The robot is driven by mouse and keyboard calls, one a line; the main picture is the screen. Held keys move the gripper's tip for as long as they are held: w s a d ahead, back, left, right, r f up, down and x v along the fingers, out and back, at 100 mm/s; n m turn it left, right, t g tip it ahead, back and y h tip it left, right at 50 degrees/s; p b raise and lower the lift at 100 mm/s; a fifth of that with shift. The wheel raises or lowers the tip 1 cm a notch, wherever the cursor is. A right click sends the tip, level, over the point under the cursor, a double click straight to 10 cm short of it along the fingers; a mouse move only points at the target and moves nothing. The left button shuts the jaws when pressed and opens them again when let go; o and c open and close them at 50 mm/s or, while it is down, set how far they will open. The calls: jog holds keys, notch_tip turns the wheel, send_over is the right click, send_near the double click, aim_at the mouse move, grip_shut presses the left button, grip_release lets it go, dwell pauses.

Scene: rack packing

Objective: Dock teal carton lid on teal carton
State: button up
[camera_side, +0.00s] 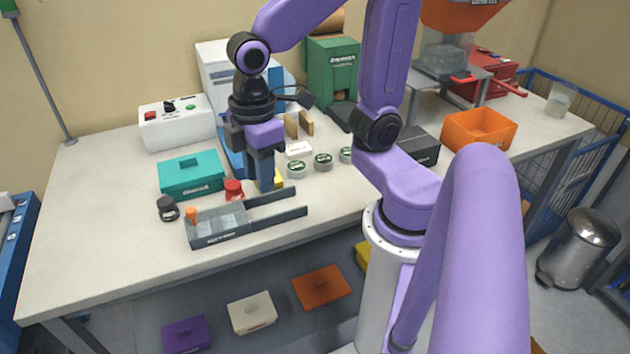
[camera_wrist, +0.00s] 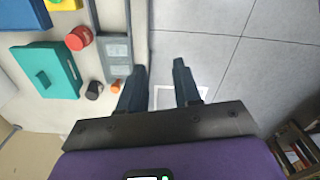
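The teal carton (camera_side: 190,185) stands on the table at the left. Its top is covered by a teal surface with a small grip, which looks like the teal carton lid (camera_side: 193,164); I cannot tell whether it is fully seated. The carton also shows at the left of the wrist view (camera_wrist: 60,68). My gripper (camera_side: 265,184) points down, to the right of the carton and apart from it. In the wrist view its two fingers (camera_wrist: 159,88) are spread with nothing between them.
A red-lidded jar (camera_side: 233,190), a dark jar (camera_side: 168,208) and a grey tray (camera_side: 218,225) with an orange-capped item stand near the carton. Several tins (camera_side: 323,161) are right of my gripper. Coloured lids, including an orange one (camera_side: 321,287), lie below the tabletop. The front left table is clear.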

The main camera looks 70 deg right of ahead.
jog(key=s+d+f, duration=0.2)
jog(key=s, duration=0.7)
jog(key=shift+d+n, duration=0.4)
dwell(0.9)
